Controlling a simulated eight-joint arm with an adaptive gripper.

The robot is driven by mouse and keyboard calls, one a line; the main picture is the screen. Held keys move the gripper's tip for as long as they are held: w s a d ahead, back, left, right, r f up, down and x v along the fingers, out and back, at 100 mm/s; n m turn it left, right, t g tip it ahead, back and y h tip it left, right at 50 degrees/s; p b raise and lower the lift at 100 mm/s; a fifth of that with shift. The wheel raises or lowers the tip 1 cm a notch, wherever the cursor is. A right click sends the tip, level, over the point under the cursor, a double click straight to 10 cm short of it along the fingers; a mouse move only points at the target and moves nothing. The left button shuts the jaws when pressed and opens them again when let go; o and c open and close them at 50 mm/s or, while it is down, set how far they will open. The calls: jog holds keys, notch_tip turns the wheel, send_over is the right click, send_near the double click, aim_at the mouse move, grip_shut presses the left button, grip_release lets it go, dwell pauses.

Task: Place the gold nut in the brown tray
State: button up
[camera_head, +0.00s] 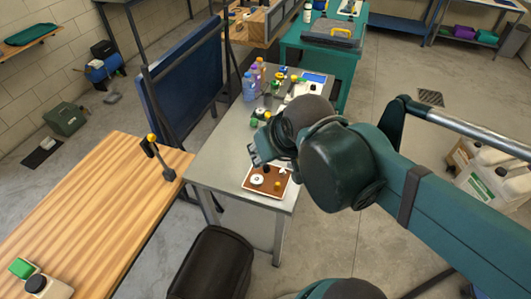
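The brown tray (267,190), with a pale rim, lies on the near end of the grey metal table. A white round piece (257,180) and a small yellow-gold piece (277,184) show inside it. The gold piece is too small to tell whether it is the gold nut. My gripper (256,156) is over the tray's far left side, with its dark fingers pointing left. I cannot see whether the fingers are apart or hold anything.
Bottles (252,82) and small loose items crowd the far half of the grey table (216,155). A wooden bench (95,215) stands at the left, with a dark blue panel (185,80) behind it. A black bin-like object (213,262) stands in front.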

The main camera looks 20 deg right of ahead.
jog(key=shift+s+a+r+t, duration=0.25)
jog(key=shift+s+r+t, duration=0.05)
jog(key=shift+s+r, duration=0.1)
